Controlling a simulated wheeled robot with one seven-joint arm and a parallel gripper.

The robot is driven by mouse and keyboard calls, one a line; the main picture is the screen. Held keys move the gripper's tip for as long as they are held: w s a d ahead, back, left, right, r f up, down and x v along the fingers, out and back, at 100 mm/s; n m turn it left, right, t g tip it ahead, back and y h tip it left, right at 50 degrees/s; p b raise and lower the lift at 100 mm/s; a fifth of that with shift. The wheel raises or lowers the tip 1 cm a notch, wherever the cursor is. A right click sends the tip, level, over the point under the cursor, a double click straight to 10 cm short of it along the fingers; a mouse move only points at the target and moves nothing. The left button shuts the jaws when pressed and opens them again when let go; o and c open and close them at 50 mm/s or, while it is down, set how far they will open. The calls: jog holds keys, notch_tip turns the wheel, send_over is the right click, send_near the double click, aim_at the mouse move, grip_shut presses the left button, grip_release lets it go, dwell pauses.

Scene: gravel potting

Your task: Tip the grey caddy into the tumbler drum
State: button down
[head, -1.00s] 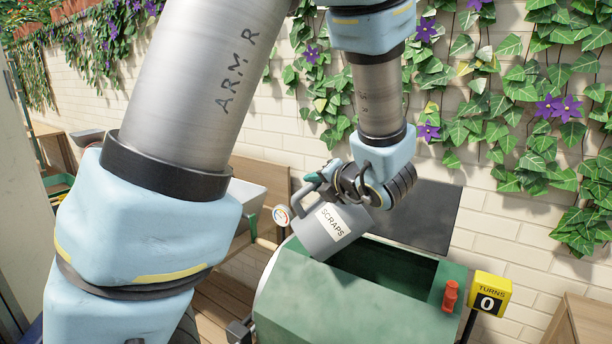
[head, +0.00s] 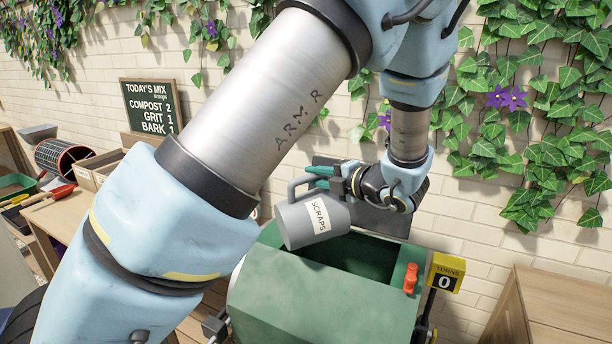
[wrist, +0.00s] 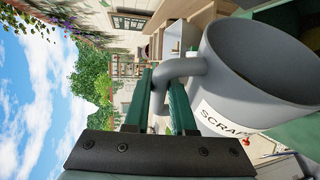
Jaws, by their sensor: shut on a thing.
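The grey caddy (head: 305,224) has a white SCRAPS label and hangs above the left end of the drum's opening. It is tilted almost onto its side, its mouth toward the right. My gripper (head: 320,177) is shut on the caddy's handle; the green fingers (wrist: 165,105) grip it in the wrist view. The caddy (wrist: 245,75) shows part of its grey inside there; I cannot tell what it holds. The green tumbler drum (head: 315,300) is open at the top, its inside dark. No falling scraps are visible.
An orange latch (head: 411,279) and a yellow TURNS counter reading 0 (head: 445,272) are at the drum's right. A wooden cabinet (head: 560,310) stands at far right. A bench (head: 70,215) with trays is at left, below a mix board (head: 150,107). An ivy-covered wall is behind.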

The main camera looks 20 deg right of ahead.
jog(key=d+m+t+y, duration=0.1)
jog(key=d+m, duration=0.2)
jog(key=d, duration=0.5)
jog(key=shift+w+f+m+y, duration=0.3)
jog(key=shift+f, duration=0.05)
dwell(2.0)
